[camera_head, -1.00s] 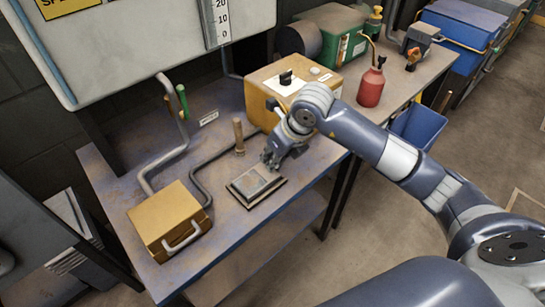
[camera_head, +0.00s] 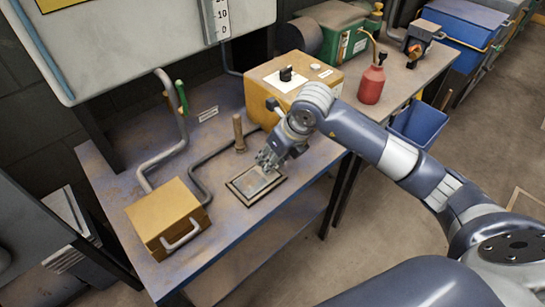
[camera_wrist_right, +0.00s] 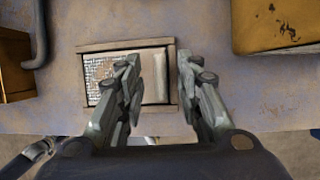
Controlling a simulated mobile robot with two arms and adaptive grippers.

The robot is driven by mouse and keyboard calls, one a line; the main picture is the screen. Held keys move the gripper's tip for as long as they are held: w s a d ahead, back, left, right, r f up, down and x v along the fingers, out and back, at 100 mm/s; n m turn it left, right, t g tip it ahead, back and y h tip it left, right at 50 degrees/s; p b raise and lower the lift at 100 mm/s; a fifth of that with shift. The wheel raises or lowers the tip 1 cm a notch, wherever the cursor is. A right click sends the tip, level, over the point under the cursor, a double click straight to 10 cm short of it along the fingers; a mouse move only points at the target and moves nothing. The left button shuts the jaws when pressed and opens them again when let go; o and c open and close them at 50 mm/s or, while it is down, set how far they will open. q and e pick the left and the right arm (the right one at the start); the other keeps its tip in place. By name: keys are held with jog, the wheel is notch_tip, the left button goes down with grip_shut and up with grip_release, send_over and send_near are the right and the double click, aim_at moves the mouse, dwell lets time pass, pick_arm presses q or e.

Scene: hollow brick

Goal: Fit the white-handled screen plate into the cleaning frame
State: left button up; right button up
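The cleaning frame (camera_head: 247,203) is a shallow, dark-edged rectangle lying flat near the front edge of the workbench. It also shows in the right wrist view with a brownish rim (camera_wrist_right: 110,46). The screen plate (camera_wrist_right: 104,68) lies within the rim, with a speckled area at left and a pale strip, apparently its white handle (camera_wrist_right: 154,62), at right. Whether it is fully seated cannot be told. My right gripper (camera_head: 267,163) is just above the plate's right side. In the wrist view its fingers (camera_wrist_right: 158,62) are apart, with nothing clamped between them. My left gripper is not in view.
A yellow case (camera_head: 167,222) stands left of the frame. An upright wooden handle (camera_head: 239,133) and a bent hose (camera_head: 205,170) are behind it. A yellow box with a black knob (camera_head: 290,85) and a red bottle (camera_head: 371,85) stand farther right. Bare bench lies between case and frame.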

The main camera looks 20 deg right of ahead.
jog(key=shift+r, duration=0.1)
jog(key=v, duration=1.2)
jog(key=shift+d, duration=0.1)
